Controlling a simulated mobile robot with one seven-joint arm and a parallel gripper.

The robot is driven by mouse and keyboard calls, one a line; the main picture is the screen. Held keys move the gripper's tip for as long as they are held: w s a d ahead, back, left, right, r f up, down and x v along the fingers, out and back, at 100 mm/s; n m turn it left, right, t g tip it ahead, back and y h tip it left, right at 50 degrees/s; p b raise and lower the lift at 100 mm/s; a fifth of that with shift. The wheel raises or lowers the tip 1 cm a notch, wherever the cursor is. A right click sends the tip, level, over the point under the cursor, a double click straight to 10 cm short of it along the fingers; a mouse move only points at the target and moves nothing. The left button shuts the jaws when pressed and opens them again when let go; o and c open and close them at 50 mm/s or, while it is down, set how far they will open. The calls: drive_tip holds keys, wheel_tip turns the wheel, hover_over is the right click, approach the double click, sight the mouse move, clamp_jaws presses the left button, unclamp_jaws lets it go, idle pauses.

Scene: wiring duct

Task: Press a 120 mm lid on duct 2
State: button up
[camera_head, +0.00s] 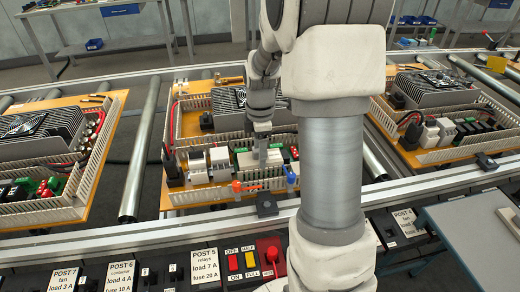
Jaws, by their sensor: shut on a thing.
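The middle board (170,197) is tan and carries light grey slotted ducts along its edges. The front duct (215,190) runs along the near side of this board. No label shows which duct is duct 2. My gripper (262,152) points down over the front half of the middle board, behind the front duct. It is shut on a small grey piece, mostly hidden by the fingers; I cannot tell whether it is the 120 mm lid. No separate lid can be made out. My arm hides the board's right part.
Grey and white modules (220,160) stand close around the gripper. A grey fan box (235,105) stands behind it. Orange (237,187) and blue (291,178) pieces stick up at the front duct. Other boards lie left (80,212) and right (440,158) on the rollers.

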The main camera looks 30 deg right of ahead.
drive_tip(key=shift+f+b, duration=1.35)
drive_tip(key=shift+f, duration=0.95)
drive_tip(key=shift+f+b, duration=0.45)
drive_tip(key=shift+f, duration=0.75)
drive_tip(key=o, duration=1.3)
drive_tip(key=shift+o, duration=0.2)
wheel_tip(320, 180, up, 17)
drive_tip(key=p, duration=0.4)
drive_tip(key=shift+r, duration=0.2)
